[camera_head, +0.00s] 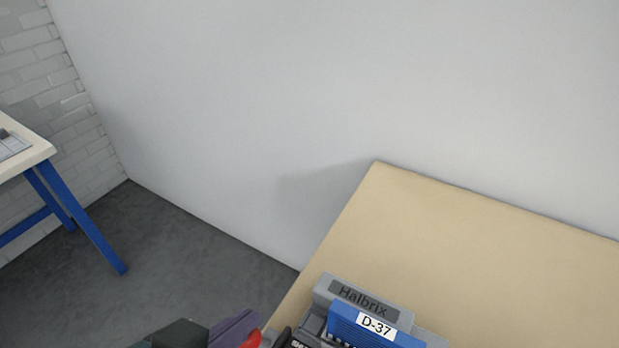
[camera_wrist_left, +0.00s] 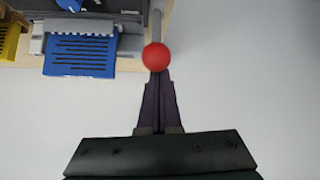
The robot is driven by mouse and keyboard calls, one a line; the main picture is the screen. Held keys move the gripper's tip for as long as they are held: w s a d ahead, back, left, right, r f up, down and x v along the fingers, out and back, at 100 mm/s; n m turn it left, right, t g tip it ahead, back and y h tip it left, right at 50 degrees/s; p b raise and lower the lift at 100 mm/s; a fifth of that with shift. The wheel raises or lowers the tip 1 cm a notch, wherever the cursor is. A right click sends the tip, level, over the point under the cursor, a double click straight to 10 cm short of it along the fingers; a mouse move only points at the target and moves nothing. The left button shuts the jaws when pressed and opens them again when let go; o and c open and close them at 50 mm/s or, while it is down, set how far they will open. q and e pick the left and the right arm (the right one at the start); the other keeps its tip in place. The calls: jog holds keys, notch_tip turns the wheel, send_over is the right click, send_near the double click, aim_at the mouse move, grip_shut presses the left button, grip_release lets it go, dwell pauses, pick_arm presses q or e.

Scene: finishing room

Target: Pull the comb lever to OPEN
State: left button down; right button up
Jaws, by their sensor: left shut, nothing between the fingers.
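The comb lever shows in the left wrist view as a grey rod with a round red knob (camera_wrist_left: 156,57). The knob also shows in the head view (camera_head: 253,339), at the bottom edge. My left gripper (camera_wrist_left: 157,76) is shut and empty, its purple fingertips right at the knob; whether they touch it I cannot tell. In the head view my left gripper (camera_head: 245,322) is partly cut off beside the knob. The grey binding machine (camera_head: 321,291), marked Halbrix, has a blue part (camera_head: 345,322) labelled D-37. The lever's OPEN mark is not visible. My right gripper is in neither view.
The machine stands on a light wooden table (camera_head: 450,240), whose far surface is bare. A pale wall (camera_head: 250,90) rises behind. A blue-legged table (camera_head: 85,225) stands at the left across open grey floor (camera_head: 190,240). A yellow slotted item (camera_wrist_left: 9,40) shows in the wrist view.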

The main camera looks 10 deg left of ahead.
pick_arm(q)
jog(key=shift+s+a+f, duration=0.2)
jog(key=shift+s+a, duration=0.05)
jog(key=shift+s, duration=0.4)
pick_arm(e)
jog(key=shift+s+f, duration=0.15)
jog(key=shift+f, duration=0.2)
